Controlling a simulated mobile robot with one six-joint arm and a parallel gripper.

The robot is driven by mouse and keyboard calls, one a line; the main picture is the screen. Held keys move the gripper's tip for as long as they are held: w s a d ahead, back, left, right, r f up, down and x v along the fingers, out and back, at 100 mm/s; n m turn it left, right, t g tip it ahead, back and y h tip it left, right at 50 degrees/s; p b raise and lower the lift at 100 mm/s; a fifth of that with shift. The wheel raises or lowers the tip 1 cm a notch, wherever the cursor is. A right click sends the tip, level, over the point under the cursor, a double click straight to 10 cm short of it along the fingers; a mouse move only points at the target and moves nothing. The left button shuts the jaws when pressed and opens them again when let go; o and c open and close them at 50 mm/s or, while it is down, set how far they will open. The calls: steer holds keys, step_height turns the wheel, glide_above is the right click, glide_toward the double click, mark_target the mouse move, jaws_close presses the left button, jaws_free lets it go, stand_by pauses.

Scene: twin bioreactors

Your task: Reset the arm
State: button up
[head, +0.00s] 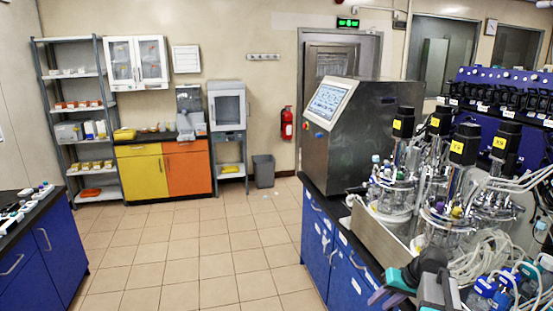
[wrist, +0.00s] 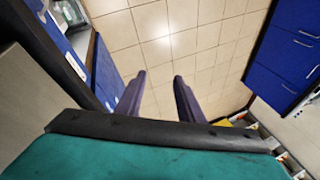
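My gripper (wrist: 160,80) shows in the wrist view with its two dark purple fingers apart. Only tiled floor shows between them, so it is open and empty. In the head view my gripper (head: 379,299) is at the bottom, right of centre, beside the blue bench (head: 340,262) that carries the bioreactors (head: 440,215). Its teal and grey housing shows there, partly cut by the lower edge. Most of my arm is out of view.
A steel control unit with a screen (head: 328,102) stands on the bench, left of the glass vessels. White tubing (head: 480,256) and blue-capped bottles (head: 485,290) lie close right of my gripper. Another blue bench (head: 50,255) is at left. The tiled floor (head: 195,255) between is clear.

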steer(key=s+a+f+n+g+h, duration=0.1)
steer(key=s+a+f+g+h, duration=0.1)
steer(key=s+a+f, duration=0.55)
steer(key=s+a+f+g+h, duration=0.15)
steer(key=s+a+f, duration=0.25)
steer(key=a+f, duration=0.65)
steer(key=s+f+g+b, duration=0.1)
steer(key=s+f+b, duration=0.6)
steer(key=f, duration=0.6)
steer(key=s+f+g+b, duration=0.2)
steer(key=s+f+b, duration=0.5)
steer(key=f, duration=0.7)
steer(key=s+f+g+b, duration=0.2)
steer(key=s+f+b, duration=0.6)
steer(key=f, duration=0.5)
steer(key=s+d, duration=0.1)
steer(key=s, duration=0.1)
steer(key=shift+s+f, duration=0.25)
steer(key=shift+s, duration=0.15)
steer(key=shift+h, duration=0.25)
